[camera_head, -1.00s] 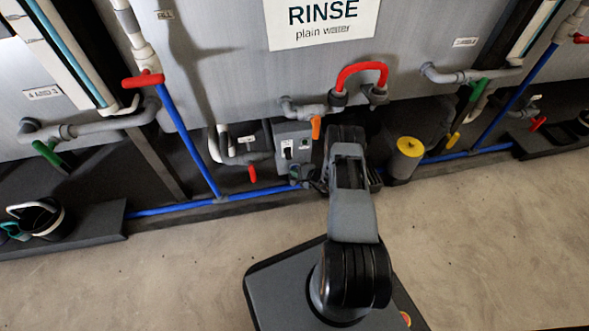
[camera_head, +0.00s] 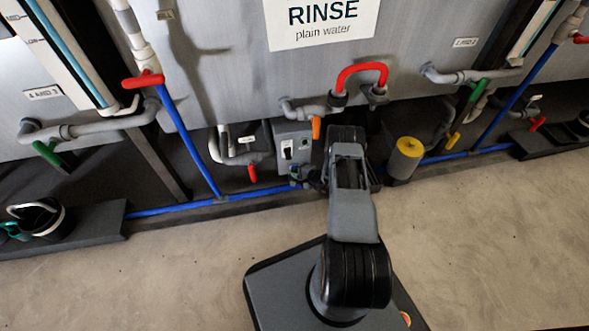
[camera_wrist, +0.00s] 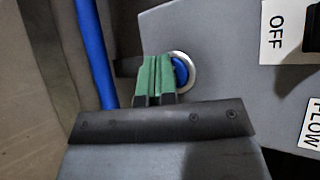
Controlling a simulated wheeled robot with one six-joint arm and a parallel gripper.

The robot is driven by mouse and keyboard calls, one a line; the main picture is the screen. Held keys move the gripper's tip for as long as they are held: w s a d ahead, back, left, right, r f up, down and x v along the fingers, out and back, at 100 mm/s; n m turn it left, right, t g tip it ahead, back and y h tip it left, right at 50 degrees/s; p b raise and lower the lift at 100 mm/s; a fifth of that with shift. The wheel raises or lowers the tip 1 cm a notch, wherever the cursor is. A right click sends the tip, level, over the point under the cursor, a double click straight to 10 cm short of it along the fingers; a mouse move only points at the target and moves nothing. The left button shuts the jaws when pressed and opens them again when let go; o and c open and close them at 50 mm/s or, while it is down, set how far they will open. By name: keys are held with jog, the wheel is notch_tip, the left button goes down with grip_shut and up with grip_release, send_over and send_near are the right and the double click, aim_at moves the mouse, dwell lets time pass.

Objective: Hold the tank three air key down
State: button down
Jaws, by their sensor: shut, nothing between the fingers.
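A round blue key (camera_wrist: 181,71) in a bright metal ring sits on a grey control box (camera_wrist: 210,40) in the wrist view. My gripper (camera_wrist: 156,62) is shut, its two green fingertips together with nothing between them. The fingertips overlap the left part of the key and ring in the picture. I cannot tell whether they touch the key or how far it is pressed. In the head view the grey control box (camera_head: 292,132) stands under the RINSE tank, and my arm reaches to its lower right. The key's face is not clear there.
A switch marked OFF (camera_wrist: 273,38) and a FLOW label (camera_wrist: 311,125) are right of the key. A blue pipe (camera_wrist: 95,50) runs at left. An orange-handled valve (camera_head: 316,127) and a yellow-topped cylinder (camera_head: 406,158) stand near my arm. The floor (camera_head: 480,240) in front is clear.

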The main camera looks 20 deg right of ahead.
jog(key=shift+s+a, duration=0.1)
jog(key=shift+s, duration=0.55)
jog(key=shift+s+p, duration=0.1)
jog(key=shift+p, duration=0.2)
jog(key=s+p, duration=0.1)
jog(key=s, duration=0.1)
jog(key=s+a+p, duration=0.1)
jog(key=s, duration=0.1)
jog(key=shift+s, duration=0.4)
